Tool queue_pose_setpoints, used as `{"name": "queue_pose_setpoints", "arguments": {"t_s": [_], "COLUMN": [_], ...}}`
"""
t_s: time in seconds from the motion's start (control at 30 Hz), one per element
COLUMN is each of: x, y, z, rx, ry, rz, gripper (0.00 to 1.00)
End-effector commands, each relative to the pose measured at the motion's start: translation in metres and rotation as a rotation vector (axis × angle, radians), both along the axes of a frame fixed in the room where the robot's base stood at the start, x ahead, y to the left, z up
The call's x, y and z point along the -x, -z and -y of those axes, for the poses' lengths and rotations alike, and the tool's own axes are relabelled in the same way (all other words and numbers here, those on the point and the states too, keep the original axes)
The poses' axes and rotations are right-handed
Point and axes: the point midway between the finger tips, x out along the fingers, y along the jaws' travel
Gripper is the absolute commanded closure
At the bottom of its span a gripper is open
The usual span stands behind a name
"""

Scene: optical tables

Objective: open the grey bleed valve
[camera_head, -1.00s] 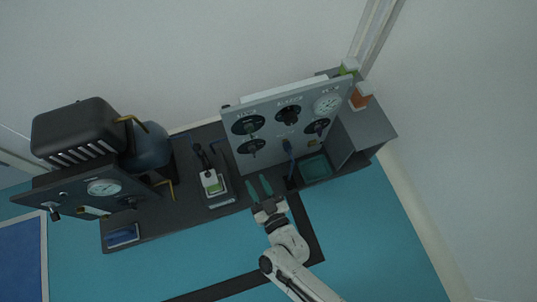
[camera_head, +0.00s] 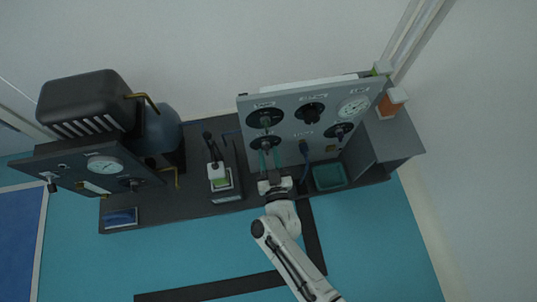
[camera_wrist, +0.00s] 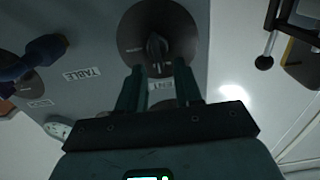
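The grey valve (camera_wrist: 155,48) is a small grey handle on a dark round plate in the wrist view. In the head view its plate (camera_head: 258,141) is at the lower left of the upright grey panel (camera_head: 290,130), partly covered by my fingers. Its label is mostly hidden, so I cannot read it. My gripper (camera_head: 269,154) is in front of this valve. In the wrist view its two green fingers (camera_wrist: 158,82) are open, with a clear gap between them. The handle shows between and just beyond the fingertips. I cannot tell whether they touch it.
Other knobs (camera_head: 312,113) and a white gauge (camera_head: 354,108) are on the panel. A blue-handled valve (camera_wrist: 40,55) is beside the grey one. A green tray (camera_head: 330,177) and a white device (camera_head: 218,171) stand on the dark bench, either side of my gripper.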

Motion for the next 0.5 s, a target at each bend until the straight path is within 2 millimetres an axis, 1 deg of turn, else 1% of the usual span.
{"name": "queue_pose_setpoints", "arguments": {"t_s": [0.13, 0.4, 0.5], "x": [-0.0068, -0.0077, -0.0076], "y": [0.0008, 0.0000, 0.0000], "z": [-0.0021, -0.0022, -0.0021], "rx": [0.001, 0.001, 0.001], "ry": [-0.001, -0.001, -0.001], "rz": [-0.002, -0.001, -0.001], "gripper": [0.66, 0.66, 0.75]}}
